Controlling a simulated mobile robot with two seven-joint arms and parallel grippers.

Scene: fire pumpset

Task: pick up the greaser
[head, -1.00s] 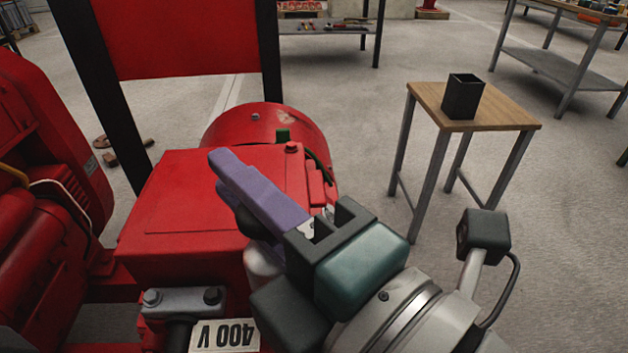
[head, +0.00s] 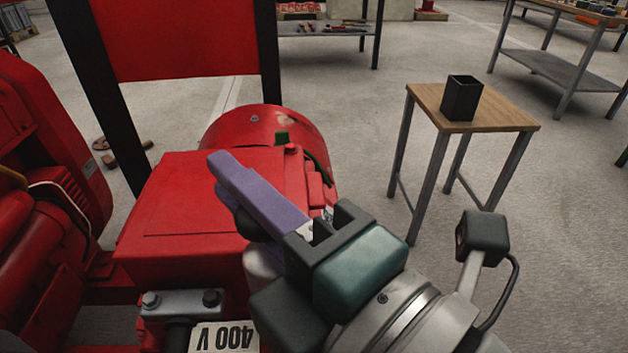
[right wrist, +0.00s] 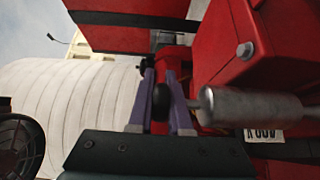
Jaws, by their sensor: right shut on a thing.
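My right gripper (head: 222,168) has purple fingers and reaches over the red pump housing from the lower right. It is shut on the greaser, a pale metal cylinder (head: 262,262) that shows partly below the fingers in the head view. In the right wrist view the greaser's silver barrel (right wrist: 250,106) lies to the right of the fingers (right wrist: 160,78). A dark round part (right wrist: 162,97) shows between the two fingers. The fingers hide much of the greaser in the head view. My left gripper is not in view.
A black post (head: 270,60) stands behind. A small wooden-topped table (head: 510,115) with a black open box (head: 461,98) stands right, across clear floor.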

